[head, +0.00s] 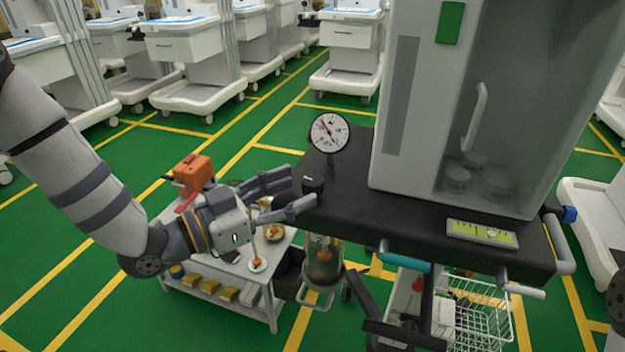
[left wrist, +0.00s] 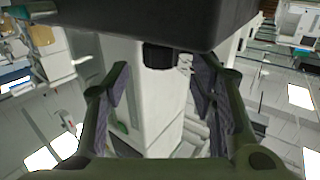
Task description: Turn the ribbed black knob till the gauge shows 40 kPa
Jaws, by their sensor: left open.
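The ribbed black knob (head: 313,185) stands at the left end of the cart's black top in the head view. In the left wrist view the knob (left wrist: 158,57) shows beside the black slab, between the two fingertips across the picture. The round white gauge (head: 329,132) stands just behind the knob; its needle slants to the upper left, and the numbers are too small to read. My left gripper (head: 302,191) is open at the knob's left, fingers pointing to it. Contact cannot be told. The left gripper (left wrist: 158,75) also shows open and empty in the wrist view. My right gripper is out of view.
A tall grey cabinet (head: 415,100) stands on the black top (head: 400,200), right of the gauge. A low white trolley (head: 240,270) with an orange box (head: 194,172) and small items is below my left arm. A glass canister (head: 323,262) hangs under the top's edge.

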